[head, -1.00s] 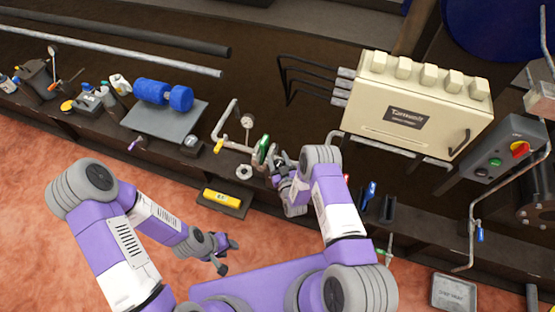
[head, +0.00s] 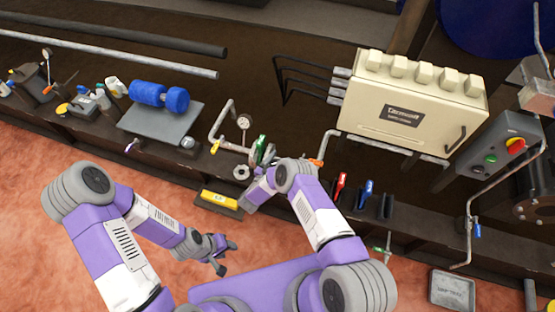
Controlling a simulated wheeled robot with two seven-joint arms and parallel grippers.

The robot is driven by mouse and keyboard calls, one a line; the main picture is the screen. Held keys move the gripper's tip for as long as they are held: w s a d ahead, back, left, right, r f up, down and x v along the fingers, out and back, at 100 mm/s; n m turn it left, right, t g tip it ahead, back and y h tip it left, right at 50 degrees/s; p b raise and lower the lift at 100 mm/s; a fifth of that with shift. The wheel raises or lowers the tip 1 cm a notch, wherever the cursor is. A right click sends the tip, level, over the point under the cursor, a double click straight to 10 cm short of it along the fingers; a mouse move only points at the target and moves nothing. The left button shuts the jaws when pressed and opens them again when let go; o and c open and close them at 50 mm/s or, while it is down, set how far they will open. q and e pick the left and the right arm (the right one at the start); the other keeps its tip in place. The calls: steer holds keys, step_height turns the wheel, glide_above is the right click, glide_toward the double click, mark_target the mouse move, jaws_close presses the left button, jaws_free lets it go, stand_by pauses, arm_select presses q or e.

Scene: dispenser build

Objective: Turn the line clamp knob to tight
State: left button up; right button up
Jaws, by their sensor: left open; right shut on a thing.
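My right gripper (head: 267,157) is at the pipework on the bench's front edge, beside a green handle (head: 257,147). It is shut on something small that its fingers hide. I cannot make out for certain which part is the line clamp knob. My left gripper (head: 228,256) is open and empty over the red floor, well away from the bench.
A pressure gauge (head: 244,122) and bent pipe (head: 218,120) stand left of the green handle. An orange-handled part (head: 316,162) is to the right. A yellow level (head: 219,200) lies in front. A cream box (head: 410,110) stands behind, right.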

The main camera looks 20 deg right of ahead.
steer(key=m+g+h, duration=0.1)
steer(key=g, duration=0.1)
steer(key=m+g+h, duration=0.1)
steer(key=m+g, duration=0.1)
steer(key=m+g+h, duration=0.1)
steer(key=g, duration=0.1)
steer(key=shift+s+d+m+h, duration=0.2)
steer(key=shift+s+m+h, duration=0.15)
steer(key=shift+m+h, duration=0.05)
steer(key=shift+s+m+g+h, duration=0.1)
steer(key=shift+m+g+h, duration=0.2)
steer(key=shift+m+g, duration=0.55)
steer(key=shift+n+g, duration=0.25)
steer(key=o, duration=0.9)
steer(key=shift+o, duration=0.2)
